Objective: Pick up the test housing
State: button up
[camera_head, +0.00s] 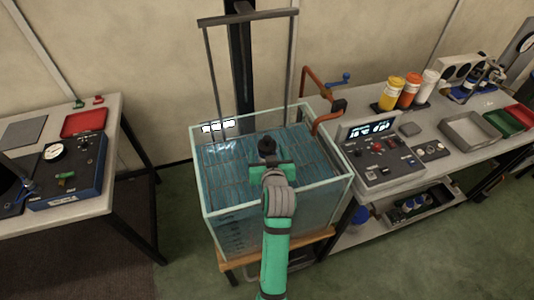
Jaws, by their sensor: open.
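A dark, rounded upright piece (266,146), which looks like the test housing, shows at the middle of the water-filled glass tank (225,222). Its lower part is hidden behind my gripper. My gripper (269,163) is over the tank, directly in front of the dark piece in the picture, with its green crosspiece turned sideways. The jaws are open. I cannot tell whether they are around the dark piece or only near it, nor whether they touch it.
A grey hanging frame (212,75) with two rods goes down into the tank. An orange pipe (312,80) with a blue handle stands at the tank's right rear. A control console (380,158) is close on the right bench. A left bench holds a blue gauge box (68,172).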

jog(key=shift+w+f, duration=0.2)
jog(key=shift+w, duration=0.2)
jog(key=c, duration=1.5)
jog(key=shift+r, duration=0.15)
jog(key=shift+c, duration=0.7)
